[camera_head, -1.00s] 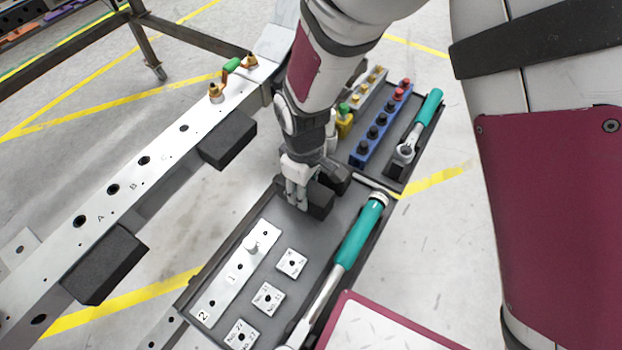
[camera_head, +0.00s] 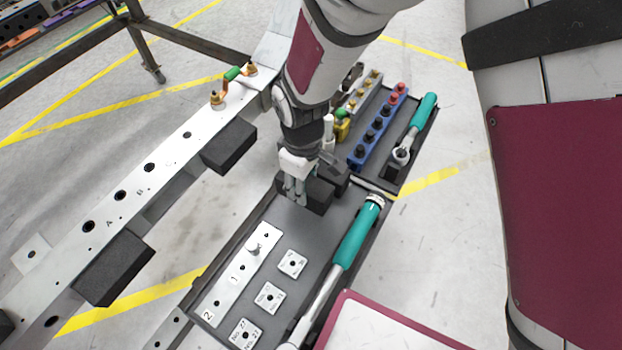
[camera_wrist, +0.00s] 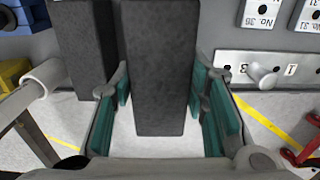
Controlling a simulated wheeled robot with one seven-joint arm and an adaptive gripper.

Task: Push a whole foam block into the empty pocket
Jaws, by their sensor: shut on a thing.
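My gripper (camera_head: 296,190) is low over the tray, pointing down at the dark foam blocks. In the wrist view its teal-padded fingers (camera_wrist: 162,95) are on both sides of one foam block (camera_wrist: 160,45), and it is shut on it. This block looks whole, with straight edges. A second foam block (camera_wrist: 84,45) lies right beside it; in the head view it shows behind the gripper (camera_head: 335,176). The pale chassis rail (camera_head: 165,165) carries a foam block (camera_head: 229,147) near its far end and another (camera_head: 114,268) nearer. The rail side between them (camera_head: 170,200) shows no foam.
The dark tray (camera_head: 328,222) also holds a numbered plate (camera_head: 240,275), several small square plates (camera_head: 292,264) and a teal-handled torque wrench (camera_head: 357,235). A second tray behind has a blue socket rack (camera_head: 378,128) and a ratchet (camera_head: 415,130). Open floor lies between rail and tray.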

